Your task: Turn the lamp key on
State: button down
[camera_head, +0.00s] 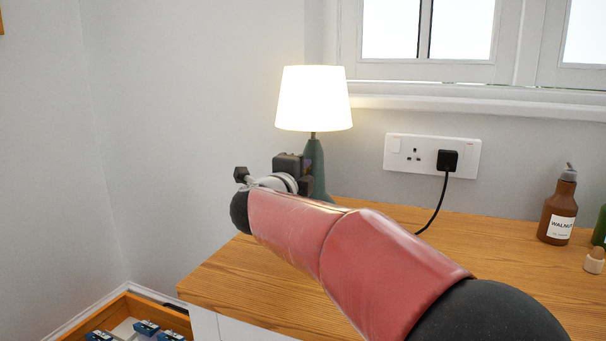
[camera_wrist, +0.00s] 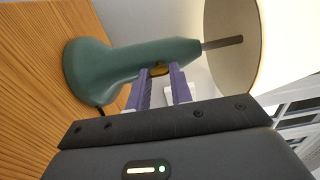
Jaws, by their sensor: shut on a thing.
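The lamp has a glowing white shade (camera_head: 313,99) and a green base (camera_head: 316,165) standing on the wooden top. The green base (camera_wrist: 125,68) lies sideways across the wrist view, with part of the shade (camera_wrist: 238,45) at the upper right. A small brass-coloured key (camera_wrist: 159,69) sits on the side of the base. My gripper (camera_wrist: 160,76) has its two purple fingers shut on the key, close against the base. In the head view my gripper (camera_head: 300,172) is in front of the lamp base, and its fingertips and the key are hidden. The lamp is lit.
A white wall socket (camera_head: 432,155) holds a black plug (camera_head: 447,160) with a cord running down behind my arm. A brown bottle (camera_head: 560,208) and a small jar (camera_head: 594,261) stand at the right. An open drawer (camera_head: 125,306) with blue items is at lower left.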

jog(key=c, duration=1.2)
grip_release()
jog(key=shift+c, duration=0.2)
jog(key=v, duration=0.8)
